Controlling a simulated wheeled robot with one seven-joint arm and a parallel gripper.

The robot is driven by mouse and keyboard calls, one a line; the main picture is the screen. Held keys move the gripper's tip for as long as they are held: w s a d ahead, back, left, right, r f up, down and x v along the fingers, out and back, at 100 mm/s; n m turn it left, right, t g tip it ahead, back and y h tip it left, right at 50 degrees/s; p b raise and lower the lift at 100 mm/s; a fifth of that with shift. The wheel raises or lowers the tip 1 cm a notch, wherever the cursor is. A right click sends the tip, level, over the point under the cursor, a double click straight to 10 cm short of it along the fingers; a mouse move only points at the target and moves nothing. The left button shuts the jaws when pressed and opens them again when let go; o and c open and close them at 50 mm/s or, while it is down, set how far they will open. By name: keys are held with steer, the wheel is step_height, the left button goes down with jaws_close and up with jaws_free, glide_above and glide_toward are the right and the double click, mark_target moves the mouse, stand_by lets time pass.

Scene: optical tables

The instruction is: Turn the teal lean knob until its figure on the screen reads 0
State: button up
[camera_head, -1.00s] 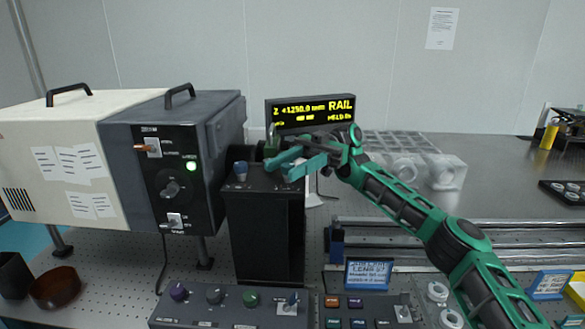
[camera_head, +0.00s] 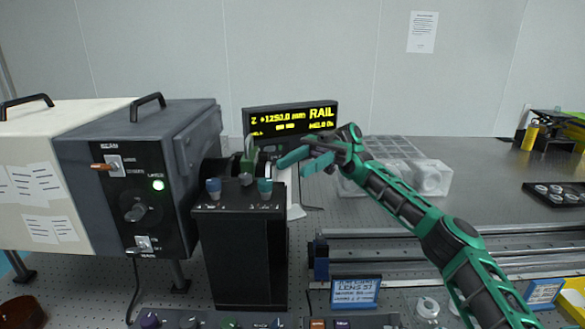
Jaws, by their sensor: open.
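The teal knob (camera_head: 264,187) stands on the right of the top of a black post (camera_head: 240,250). The screen (camera_head: 290,118) behind shows yellow text with "Z +1250.0 mm", "RAIL" and "HELD 0s". Its smaller line is too blurred to read, and I see no clear lean figure.
A dark grey lamp box (camera_head: 140,185) with switches and a lit green lamp stands at left. Rails (camera_head: 420,245) run along the table at right. A blue-framed sign (camera_head: 355,291) stands in front. A clear block (camera_head: 432,178) lies behind my arm.

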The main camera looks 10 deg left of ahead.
mark_target(247, 200)
steer(key=s+r+m+t+y, duration=0.2)
steer(key=s+r+y, duration=0.2)
steer(key=s+r, duration=0.3)
step_height(247, 200, down, 6)
steer(key=m+t+y, duration=0.5)
steer(key=m+t, duration=0.1)
steer(key=t, duration=0.1)
steer(key=x, duration=0.6)
steer(key=s+x, duration=0.1)
steer(key=x, duration=0.2)
steer(key=shift+s+f, duration=0.15)
steer(key=shift+f, duration=0.05)
steer(key=c, duration=1.1)
